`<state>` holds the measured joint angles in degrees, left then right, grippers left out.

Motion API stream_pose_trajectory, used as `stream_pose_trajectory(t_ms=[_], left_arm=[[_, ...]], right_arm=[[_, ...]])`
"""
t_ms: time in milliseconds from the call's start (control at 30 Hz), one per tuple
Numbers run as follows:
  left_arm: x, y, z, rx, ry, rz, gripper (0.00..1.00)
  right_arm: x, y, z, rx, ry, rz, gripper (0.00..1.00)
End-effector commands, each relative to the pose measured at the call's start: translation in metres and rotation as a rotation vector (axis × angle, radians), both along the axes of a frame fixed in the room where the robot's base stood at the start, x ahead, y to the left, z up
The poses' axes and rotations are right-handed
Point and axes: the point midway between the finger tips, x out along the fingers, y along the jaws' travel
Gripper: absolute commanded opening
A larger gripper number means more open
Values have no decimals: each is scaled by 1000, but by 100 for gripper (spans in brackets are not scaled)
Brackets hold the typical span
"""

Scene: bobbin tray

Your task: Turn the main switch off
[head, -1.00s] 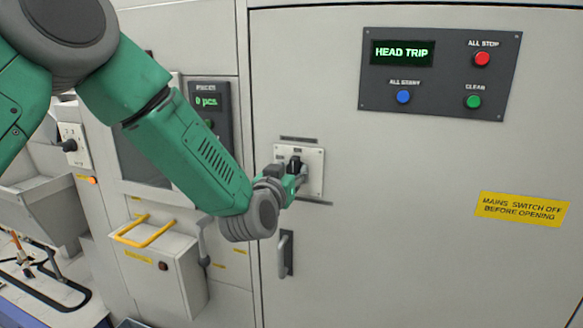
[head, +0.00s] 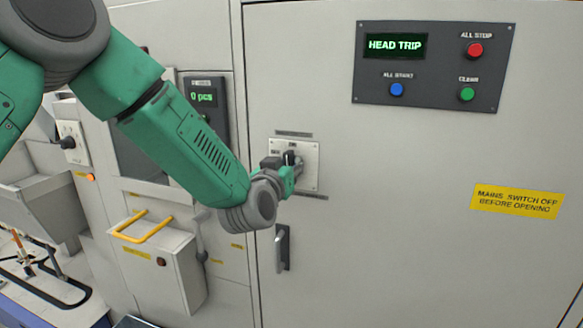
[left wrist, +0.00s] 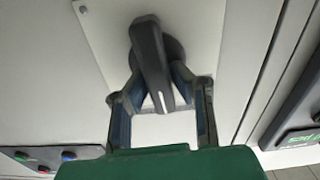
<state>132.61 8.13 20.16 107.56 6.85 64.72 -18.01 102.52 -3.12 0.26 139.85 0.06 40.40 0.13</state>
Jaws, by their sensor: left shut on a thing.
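The main switch is a dark rotary handle (head: 291,157) on a pale square plate (head: 309,174) on the cabinet door. In the left wrist view the handle (left wrist: 150,58) slants slightly, with a white mark near its lower end. My left gripper (head: 291,169) is at the plate, in front of the handle. In the left wrist view its two fingers (left wrist: 157,88) stand one on each side of the handle, shut on it. In the head view the gripper partly hides the handle and plate. My right gripper is not in view.
Above right, a dark panel (head: 430,108) reads HEAD TRIP and carries red, blue and green buttons. A yellow label (head: 516,201) says mains switch off before opening. A door handle (head: 282,248) sits below the switch. A box with a yellow rail (head: 143,228) stands at the left.

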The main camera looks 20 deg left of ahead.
Motion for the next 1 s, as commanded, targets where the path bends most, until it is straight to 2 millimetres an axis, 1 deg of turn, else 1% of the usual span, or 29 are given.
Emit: stream_pose_trajectory(t_ms=[33, 267, 1000], left_arm=[[-1, -2, -5, -30, 6, -6, 0], [-1, 0, -6, -221, 12, -6, 0], [-1, 8, -14, -923, 37, -2, 0]], right_arm=[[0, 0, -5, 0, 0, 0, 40], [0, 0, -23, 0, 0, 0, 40], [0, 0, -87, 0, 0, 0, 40]])
